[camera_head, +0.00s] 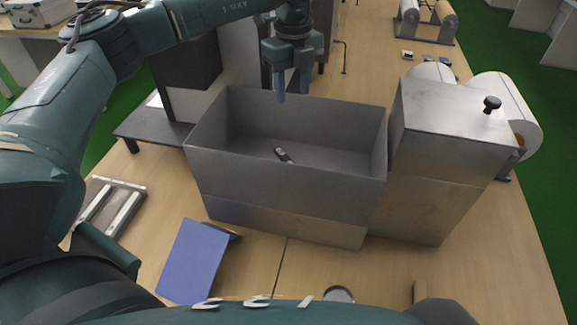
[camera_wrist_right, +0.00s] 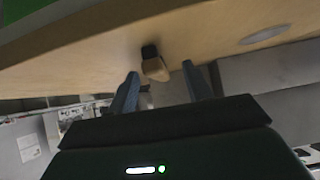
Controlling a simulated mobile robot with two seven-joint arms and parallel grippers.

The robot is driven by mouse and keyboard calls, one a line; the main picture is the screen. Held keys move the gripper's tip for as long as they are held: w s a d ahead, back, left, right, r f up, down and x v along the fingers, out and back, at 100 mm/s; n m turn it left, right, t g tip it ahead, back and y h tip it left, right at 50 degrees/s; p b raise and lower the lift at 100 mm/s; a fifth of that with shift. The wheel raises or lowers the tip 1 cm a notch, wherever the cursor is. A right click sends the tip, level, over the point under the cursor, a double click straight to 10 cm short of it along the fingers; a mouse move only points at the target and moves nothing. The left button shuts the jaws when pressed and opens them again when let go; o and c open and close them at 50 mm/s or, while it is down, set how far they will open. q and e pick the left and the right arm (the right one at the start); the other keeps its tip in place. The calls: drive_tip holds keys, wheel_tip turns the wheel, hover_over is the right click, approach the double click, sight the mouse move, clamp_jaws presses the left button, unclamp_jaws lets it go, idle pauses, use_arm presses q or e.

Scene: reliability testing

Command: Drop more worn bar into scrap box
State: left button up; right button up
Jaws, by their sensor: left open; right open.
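A grey metal open-top box (camera_head: 280,185) stands on the wooden table. A small dark bar with a paler end (camera_head: 284,156) lies inside it on the floor. My left gripper (camera_head: 292,88) is open and empty, fingers pointing down over the back edge of the box, behind the bar. My right gripper (camera_wrist_right: 162,88) is open in the right wrist view. A small tan block with a black end (camera_wrist_right: 154,66) shows beyond and between its fingertips, not gripped. I cannot tell how worn the bar is.
A metal cabinet with a black knob (camera_head: 455,120) adjoins the box on the right. A blue slanted panel (camera_head: 192,262) stands in front left. A holder with two pale metal strips (camera_head: 112,208) lies at the left. Rollers (camera_head: 428,22) stand at the far back.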

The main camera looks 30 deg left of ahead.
use_arm(q)
wheel_tip(320, 180, up, 9)
drive_tip(key=b, duration=0.1)
drive_tip(key=shift+f, duration=0.2)
idle(0.4)
